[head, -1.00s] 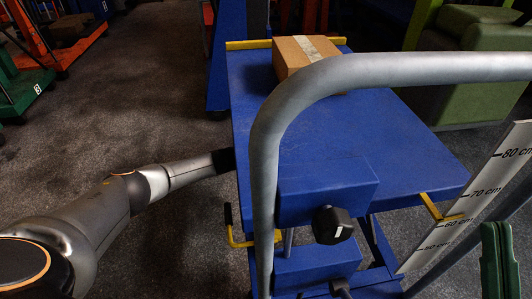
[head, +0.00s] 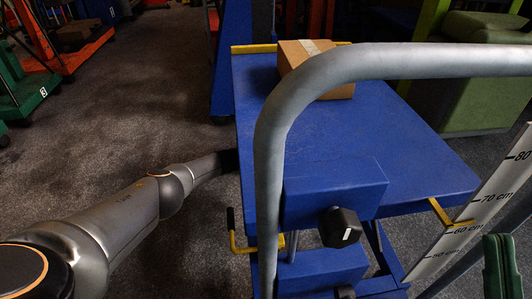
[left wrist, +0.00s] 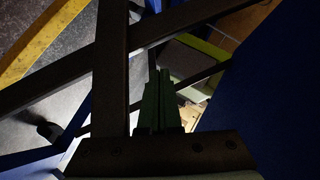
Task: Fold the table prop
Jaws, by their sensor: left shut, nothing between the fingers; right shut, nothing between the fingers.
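The blue lift table (head: 350,135) of the trolley stands in front of me. No part of it can be named the prop with certainty. Dark crossing bars (left wrist: 113,65) show in the left wrist view, next to a blue panel (left wrist: 275,90). My left arm reaches to the table's left edge, and its gripper is hidden in the head view. In the left wrist view the green fingers of my left gripper (left wrist: 158,90) are together and empty, among the dark bars; contact is unclear. My right gripper (head: 499,250) is shut and empty at the lower right.
A cardboard box (head: 312,68) sits on the table's back edge. The grey handle (head: 275,150) curves across in front. A yellow lever (head: 240,243) with a black grip is at the lower left. A height scale (head: 480,205) stands at right.

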